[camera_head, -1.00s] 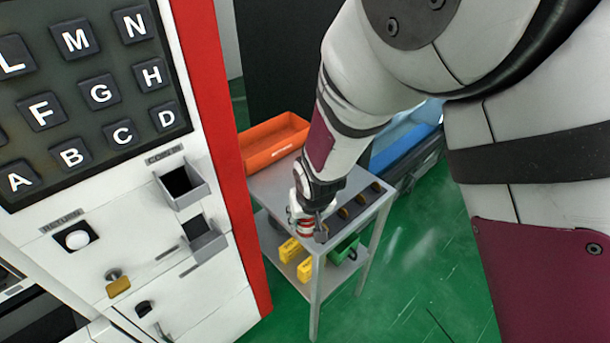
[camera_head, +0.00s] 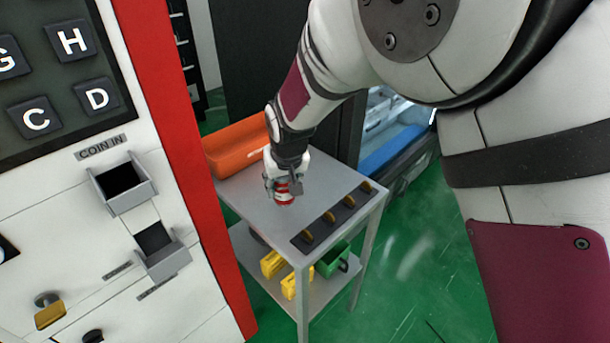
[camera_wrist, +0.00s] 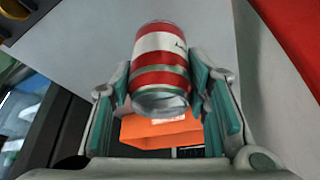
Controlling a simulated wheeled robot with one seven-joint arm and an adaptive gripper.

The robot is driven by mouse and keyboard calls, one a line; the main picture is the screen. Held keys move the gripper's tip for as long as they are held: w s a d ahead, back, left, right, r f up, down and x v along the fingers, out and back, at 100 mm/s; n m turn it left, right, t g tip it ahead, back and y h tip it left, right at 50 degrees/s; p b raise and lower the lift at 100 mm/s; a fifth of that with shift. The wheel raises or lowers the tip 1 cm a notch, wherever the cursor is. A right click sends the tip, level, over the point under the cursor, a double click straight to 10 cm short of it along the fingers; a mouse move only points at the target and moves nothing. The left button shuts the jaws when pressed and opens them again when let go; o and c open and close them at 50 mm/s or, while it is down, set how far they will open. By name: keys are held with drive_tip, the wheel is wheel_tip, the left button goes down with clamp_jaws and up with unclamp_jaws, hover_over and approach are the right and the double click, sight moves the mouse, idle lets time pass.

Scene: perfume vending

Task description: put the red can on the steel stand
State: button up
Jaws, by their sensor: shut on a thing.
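The red can (camera_head: 284,198), with a white band, is held in my gripper (camera_head: 283,184) over the top of the steel stand (camera_head: 250,196). In the wrist view the can (camera_wrist: 160,62) sits between the two teal-padded fingers of my gripper (camera_wrist: 163,85), which are shut on its sides. The stand is a grey metal table with a lower shelf. The can is over the bare part of the top, to the left of the strip of small brown pieces. I cannot tell whether its bottom touches the surface.
An orange bin (camera_head: 237,146) is at the stand's back left. A dark strip (camera_head: 333,217) with several brown pieces lies along its front right. Yellow items (camera_head: 272,263) and a green container (camera_head: 333,259) are on the lower shelf. The vending machine (camera_head: 200,270) stands close on the left.

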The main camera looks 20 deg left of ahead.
sight(285, 190)
drive_tip(key=shift+w+a+f, duration=0.1)
drive_tip(key=shift+w+a, duration=0.15)
drive_tip(key=shift+w, duration=0.45)
drive_tip(key=shift+f+b, duration=1.2)
drive_tip(key=shift+f, duration=0.5)
drive_tip(key=shift+f, duration=0.2)
drive_tip(key=o, duration=1.3)
drive_tip(key=shift+r, duration=0.1)
